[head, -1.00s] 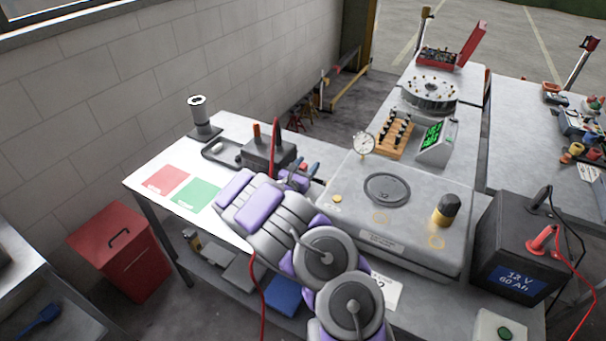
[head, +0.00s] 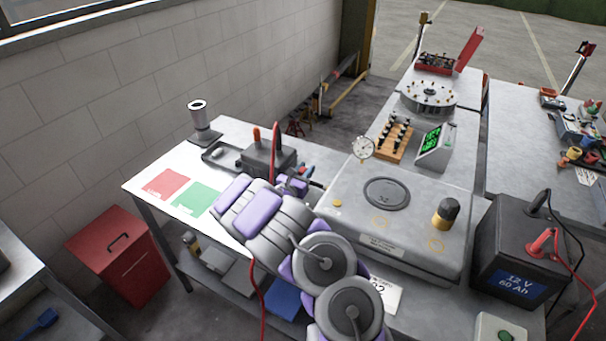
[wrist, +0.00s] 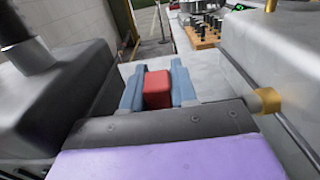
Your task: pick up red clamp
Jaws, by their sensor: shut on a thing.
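The red clamp (wrist: 157,90) shows in the wrist view as a red block between my two blue fingers. My gripper (wrist: 157,82) is shut on it, with one finger against each side. In the head view my gripper (head: 302,178) is over the bench, between the dark grey box and the large grey machine. There the clamp is mostly hidden by my gripper and too small to make out clearly. I cannot tell whether it touches the bench.
A dark grey box (head: 268,160) stands close at left and the grey machine (head: 350,210) close at right. A red cable (head: 276,145) rises by my arm. Red and green mats (head: 165,184) lie at the bench's left. A black battery (head: 512,250) stands at right.

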